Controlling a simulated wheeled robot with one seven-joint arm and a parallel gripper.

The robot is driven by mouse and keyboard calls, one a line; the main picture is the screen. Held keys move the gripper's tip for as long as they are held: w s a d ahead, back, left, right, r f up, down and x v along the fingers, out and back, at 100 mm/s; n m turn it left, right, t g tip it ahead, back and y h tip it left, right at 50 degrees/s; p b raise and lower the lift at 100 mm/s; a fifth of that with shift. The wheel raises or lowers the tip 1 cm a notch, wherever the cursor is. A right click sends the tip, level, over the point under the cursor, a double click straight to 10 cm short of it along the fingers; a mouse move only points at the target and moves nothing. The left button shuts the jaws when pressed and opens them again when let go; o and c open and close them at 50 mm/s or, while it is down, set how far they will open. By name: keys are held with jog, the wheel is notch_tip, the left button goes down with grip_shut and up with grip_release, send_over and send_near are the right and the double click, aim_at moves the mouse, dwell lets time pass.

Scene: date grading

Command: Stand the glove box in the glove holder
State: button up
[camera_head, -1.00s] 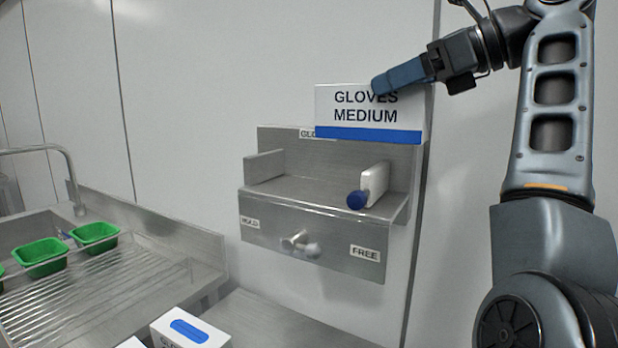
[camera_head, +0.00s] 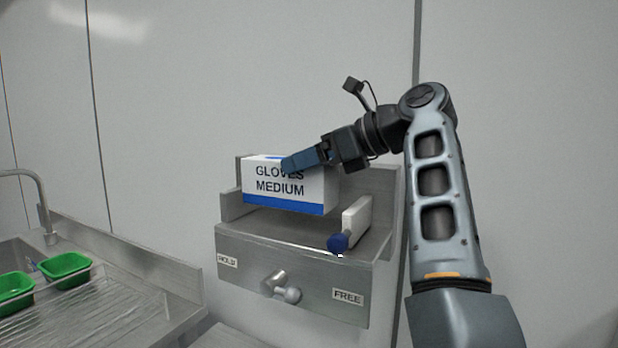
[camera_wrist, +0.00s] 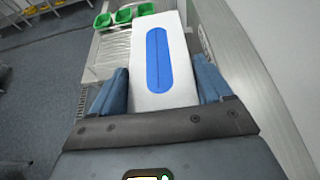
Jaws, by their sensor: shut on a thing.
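The white and blue glove box (camera_head: 262,194), marked GLOVES MEDIUM, is held level in front of the back plate of the glove holder. My gripper (camera_head: 303,160) is shut on the box near its right end. In the wrist view my gripper (camera_wrist: 161,92) has a blue finger on each side of the box (camera_wrist: 180,89), whose top has a blue oval slot. The steel glove holder (camera_head: 290,273) is on the wall, with a left side wall and a white block with a blue knob (camera_head: 338,242) at right. The box appears above the shelf; contact cannot be told.
A lever (camera_head: 280,287) sits on the holder's front between the HOLD and FREE labels. A sink drainboard (camera_head: 110,310) with green trays (camera_head: 66,270) and a tap (camera_head: 40,200) stand at the left.

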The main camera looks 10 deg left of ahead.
aim_at(309, 181)
jog(key=shift+f+p, duration=0.45)
jog(key=shift+f, duration=1.5)
jog(key=o, duration=1.2)
jog(key=b+v, duration=0.2)
jog(key=v, duration=1)
